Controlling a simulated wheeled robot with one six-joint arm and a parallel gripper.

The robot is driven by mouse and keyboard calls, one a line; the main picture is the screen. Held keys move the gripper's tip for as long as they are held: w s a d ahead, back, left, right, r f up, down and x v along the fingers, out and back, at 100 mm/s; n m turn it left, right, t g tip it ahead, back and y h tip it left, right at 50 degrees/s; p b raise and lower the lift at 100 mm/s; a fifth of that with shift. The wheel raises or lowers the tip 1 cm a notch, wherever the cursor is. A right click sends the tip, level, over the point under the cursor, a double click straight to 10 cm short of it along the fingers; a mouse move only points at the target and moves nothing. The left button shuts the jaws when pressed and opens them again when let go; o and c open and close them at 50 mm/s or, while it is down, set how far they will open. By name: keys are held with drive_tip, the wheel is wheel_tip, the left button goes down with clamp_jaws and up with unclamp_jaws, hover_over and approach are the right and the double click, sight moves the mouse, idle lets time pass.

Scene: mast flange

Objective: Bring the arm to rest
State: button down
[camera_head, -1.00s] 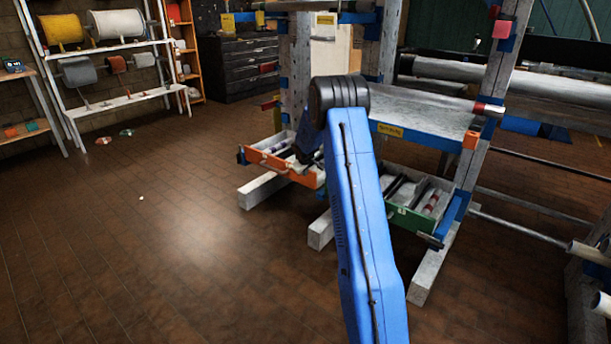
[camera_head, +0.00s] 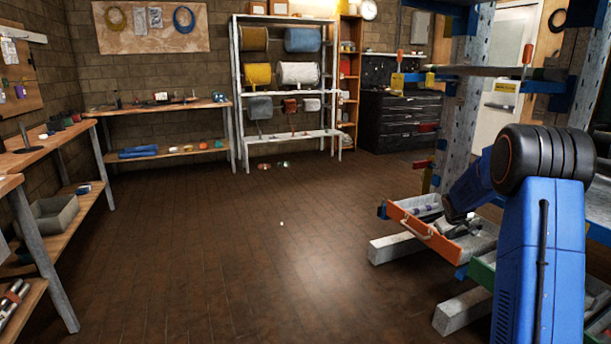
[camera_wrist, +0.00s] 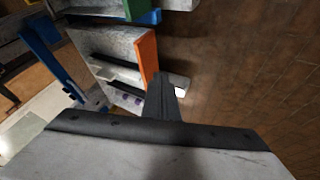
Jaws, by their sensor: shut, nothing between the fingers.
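My blue arm (camera_head: 540,260) stands at the right of the head view, with its black ribbed joint (camera_head: 545,155) uppermost. Its farther part slopes down to the left, in front of the rack. In the wrist view my gripper (camera_wrist: 163,90) is shut, its dark fingers together and nothing between them. It points toward the floor beside an open orange-fronted drawer (camera_wrist: 148,58). I cannot tell whether it clears the drawer's edge. In the head view the orange-fronted drawer (camera_head: 422,232) is pulled out below the arm, and the fingertips are not clearly visible there.
The rack (camera_head: 468,120) with beams and feet stands close around the arm at the right. A green-fronted drawer (camera_head: 482,272) is partly hidden by it. A spool shelf (camera_head: 238,110), black cabinet (camera_head: 400,122) and workbenches (camera_head: 160,106) line the walls. The middle floor (camera_head: 220,240) is open.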

drive_tip(key=s+a+r+m+y, duration=0.1)
drive_tip(key=s+a+r, duration=0.8)
drive_tip(key=s, duration=0.3)
drive_tip(key=s+a+r+m, duration=0.1)
drive_tip(key=s+a+r, duration=0.8)
drive_tip(key=s, duration=0.4)
drive_tip(key=s+a+f+y, duration=0.1)
drive_tip(key=s+a, duration=0.3)
drive_tip(key=s, duration=0.7)
drive_tip(key=s+a+f+g+y, duration=0.1)
drive_tip(key=s+a, duration=0.4)
drive_tip(key=s, duration=0.6)
drive_tip(key=s+a+f, duration=0.1)
drive_tip(key=s+a, duration=0.3)
drive_tip(key=s, duration=0.6)
drive_tip(key=shift+s+a+y, duration=0.35)
drive_tip(key=shift+s+y, duration=0.05)
